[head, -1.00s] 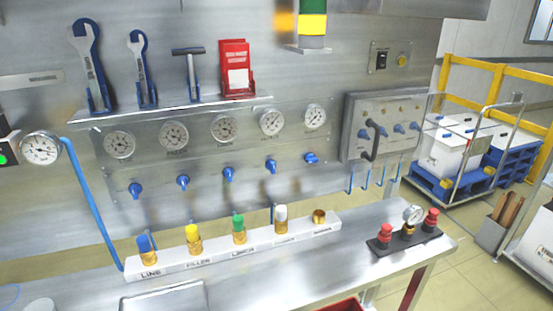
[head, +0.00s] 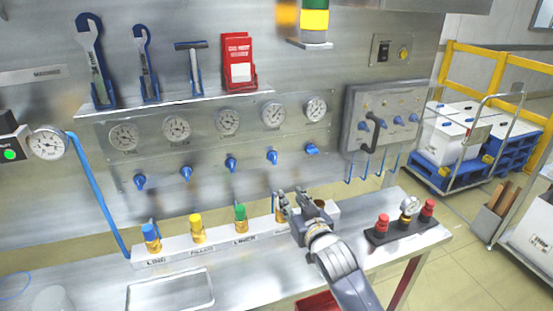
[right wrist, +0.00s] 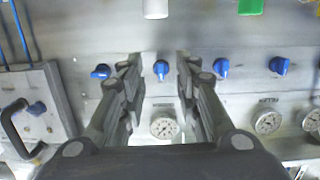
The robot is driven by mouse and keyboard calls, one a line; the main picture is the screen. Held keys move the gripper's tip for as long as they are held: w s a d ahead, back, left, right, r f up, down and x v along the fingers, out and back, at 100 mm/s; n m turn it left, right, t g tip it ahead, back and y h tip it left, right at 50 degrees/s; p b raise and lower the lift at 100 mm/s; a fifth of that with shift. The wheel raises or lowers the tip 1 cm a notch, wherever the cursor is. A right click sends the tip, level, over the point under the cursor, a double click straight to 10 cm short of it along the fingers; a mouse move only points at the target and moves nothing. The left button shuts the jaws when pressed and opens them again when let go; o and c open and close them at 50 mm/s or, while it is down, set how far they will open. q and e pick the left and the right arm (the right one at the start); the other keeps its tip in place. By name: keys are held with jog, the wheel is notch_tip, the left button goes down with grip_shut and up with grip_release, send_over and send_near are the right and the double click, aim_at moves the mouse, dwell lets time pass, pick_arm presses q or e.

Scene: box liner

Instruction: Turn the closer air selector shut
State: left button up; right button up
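A row of blue selector knobs crosses the steel panel below the gauges; I cannot read their labels surely. The fourth knob from the left (head: 273,157) stands upright, below the fourth gauge (head: 273,114). The fifth knob (head: 312,149) lies sideways. My right gripper (head: 292,195) is open and empty, below and in front of the fourth knob, covering part of the bottle-cap rack. In the right wrist view, which is upside down, the fourth knob (right wrist: 162,70) shows between the open fingers (right wrist: 158,78), apparently untouched. My left gripper is not in view.
The white rack (head: 215,249) with coloured caps stands on the bench below the knobs. A grey box with a black handle (head: 375,133) is right of the panel. Red knobs on a black base (head: 383,223) sit at the bench's right. A shelf of tools (head: 180,102) is above.

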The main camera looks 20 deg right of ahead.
jog(key=t, duration=0.2)
send_near(275, 156)
jog(key=s, duration=0.2)
jog(key=shift+w+p, duration=1.15)
jog(key=shift+w, duration=4.15)
grip_shut()
